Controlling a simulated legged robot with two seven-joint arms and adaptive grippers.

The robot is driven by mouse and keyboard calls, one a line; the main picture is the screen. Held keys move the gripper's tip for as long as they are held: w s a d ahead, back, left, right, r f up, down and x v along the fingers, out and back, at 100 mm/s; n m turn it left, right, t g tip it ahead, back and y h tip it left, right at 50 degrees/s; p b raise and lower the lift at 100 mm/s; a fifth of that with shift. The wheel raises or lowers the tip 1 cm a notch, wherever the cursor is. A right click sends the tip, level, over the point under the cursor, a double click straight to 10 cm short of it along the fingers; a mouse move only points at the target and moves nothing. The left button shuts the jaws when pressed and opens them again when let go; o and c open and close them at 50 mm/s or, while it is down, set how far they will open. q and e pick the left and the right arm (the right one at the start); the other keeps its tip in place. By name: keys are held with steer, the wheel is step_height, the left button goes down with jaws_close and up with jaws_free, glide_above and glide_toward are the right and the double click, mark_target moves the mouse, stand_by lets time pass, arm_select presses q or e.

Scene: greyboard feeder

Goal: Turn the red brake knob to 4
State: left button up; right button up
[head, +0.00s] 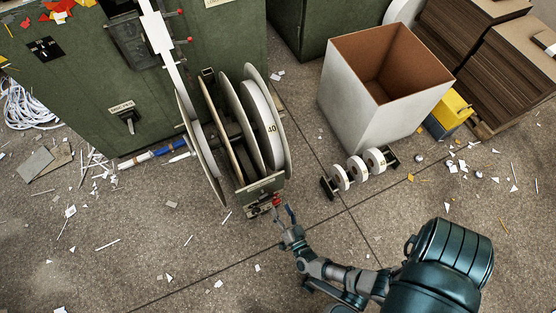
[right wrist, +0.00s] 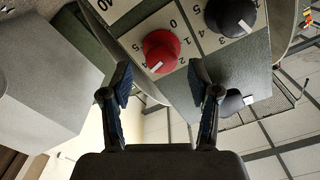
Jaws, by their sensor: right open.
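The red brake knob (right wrist: 160,50) is in the upper middle of the right wrist view, on a light dial plate with black numerals. Its white pointer mark is on the knob's lower edge; I cannot tell for sure which numeral it meets. My right gripper (right wrist: 160,78) is open, its two blue-padded fingers on either side of and short of the knob, apparently not touching it. In the head view the red knob (head: 277,201) is a small spot on the feeder's front end, with my right gripper (head: 285,215) right at it. My left gripper is not in view.
A black knob (right wrist: 232,16) sits beside the red one, and another dark knob (right wrist: 236,102) lies lower right. The feeder carries large reels (head: 262,125). A white box (head: 375,110) and a small roller stand (head: 358,168) stand to the right. Paper scraps litter the floor.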

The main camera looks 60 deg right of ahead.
steer(key=v, duration=0.3)
steer(key=shift+s+a, duration=0.2)
steer(key=shift+s, duration=0.1)
